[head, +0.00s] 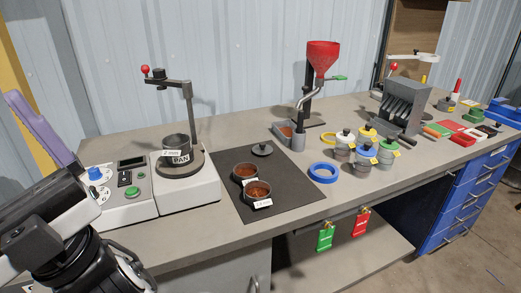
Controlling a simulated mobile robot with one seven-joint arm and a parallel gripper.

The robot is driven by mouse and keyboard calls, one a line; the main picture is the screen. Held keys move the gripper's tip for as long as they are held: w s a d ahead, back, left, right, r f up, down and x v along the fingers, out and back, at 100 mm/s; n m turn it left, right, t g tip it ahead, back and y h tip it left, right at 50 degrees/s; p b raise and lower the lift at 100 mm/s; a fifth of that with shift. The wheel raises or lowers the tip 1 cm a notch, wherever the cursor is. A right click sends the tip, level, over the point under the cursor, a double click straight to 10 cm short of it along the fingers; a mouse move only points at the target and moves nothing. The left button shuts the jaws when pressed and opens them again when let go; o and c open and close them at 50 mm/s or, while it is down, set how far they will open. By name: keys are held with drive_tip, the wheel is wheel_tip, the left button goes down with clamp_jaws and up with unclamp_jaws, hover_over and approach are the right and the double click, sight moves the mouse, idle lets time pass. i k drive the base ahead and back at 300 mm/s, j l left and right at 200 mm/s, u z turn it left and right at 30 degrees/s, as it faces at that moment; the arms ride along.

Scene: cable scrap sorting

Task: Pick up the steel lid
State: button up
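A small round grey steel lid (262,150) with a dark knob on top lies on the back part of a dark mat (290,187) on the bench. Two small pans of reddish-brown granules (257,190) stand in front of it, each with a white label. My arm shows at the lower left, apart from the lid. The fingertips of my gripper do not show.
A white control box (125,195) with a blue knob and green button stands at left. Blue tape ring (323,172), several lidded jars (366,157) and a red funnel (322,55) on a stand lie right of the mat. The mat's right part is clear.

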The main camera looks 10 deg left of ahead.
sight(262, 149)
drive_tip(key=i+l+u, duration=0.1)
drive_tip(key=u, duration=0.7)
drive_tip(key=l+u, duration=0.35)
drive_tip(key=l, duration=0.15)
drive_tip(key=l+u, duration=0.3)
drive_tip(key=l, duration=0.15)
drive_tip(key=k+l+u, duration=0.1)
drive_tip(key=l, duration=0.95)
drive_tip(key=i+l, duration=0.15)
drive_tip(key=l, duration=0.25)
drive_tip(key=i, duration=0.75)
drive_tip(key=j+u, duration=0.05)
